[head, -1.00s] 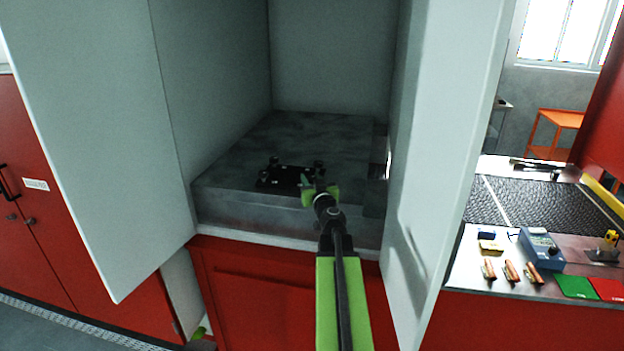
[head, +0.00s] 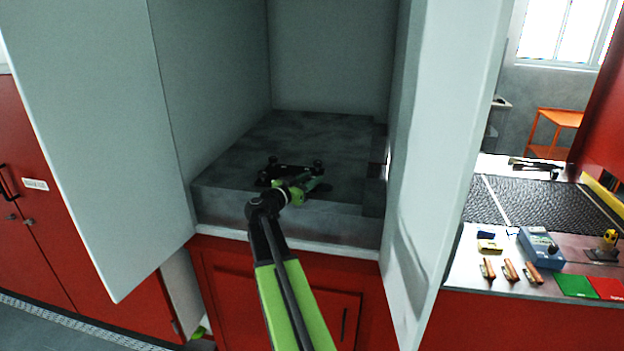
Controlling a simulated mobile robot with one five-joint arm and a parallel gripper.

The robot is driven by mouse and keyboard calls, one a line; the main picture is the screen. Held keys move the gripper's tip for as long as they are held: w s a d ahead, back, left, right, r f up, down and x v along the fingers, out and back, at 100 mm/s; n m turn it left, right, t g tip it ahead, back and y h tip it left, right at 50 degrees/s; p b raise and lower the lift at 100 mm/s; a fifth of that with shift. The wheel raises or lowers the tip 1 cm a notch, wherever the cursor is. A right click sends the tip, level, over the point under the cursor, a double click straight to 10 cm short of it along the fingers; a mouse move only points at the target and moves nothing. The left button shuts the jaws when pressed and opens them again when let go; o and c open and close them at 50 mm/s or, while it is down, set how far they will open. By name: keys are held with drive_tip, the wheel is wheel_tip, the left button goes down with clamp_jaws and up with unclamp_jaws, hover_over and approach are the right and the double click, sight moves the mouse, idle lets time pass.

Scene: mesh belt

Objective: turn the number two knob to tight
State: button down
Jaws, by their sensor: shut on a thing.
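A small black plate (head: 268,177) lies on the dark grey block inside the open cabinet. Small dark knobs stand along its far edge, one at the left (head: 273,160) and one at the right (head: 318,164).
White cabinet doors stand open at left (head: 95,130) and right (head: 435,150), flanking my arm. The grey block's top (head: 325,135) is clear behind the plate. A bench at right holds a blue meter (head: 541,247) and several small items.

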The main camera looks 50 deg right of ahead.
sight(260, 192)
drive_tip(key=shift+w+m+g+y, duration=0.15)
drive_tip(key=shift+m+g, duration=0.85)
drive_tip(key=shift+g, duration=0.55)
drive_tip(key=shift+w+m+g+y, duration=0.15)
drive_tip(key=shift+m+g, duration=0.85)
drive_tip(key=shift+g, duration=0.55)
drive_tip(key=shift+s+r+g, duration=0.1)
drive_tip(key=shift+g, duration=0.2)
drive_tip(key=c, duration=1.1)
unclamp_jaws()
drive_tip(key=shift+a, duration=0.1)
drive_tip(key=shift+o, duration=0.5)
drive_tip(key=shift+a, duration=0.35)
drive_tip(key=v, duration=1.6)
drive_tip(key=shift+a, duration=0.3)
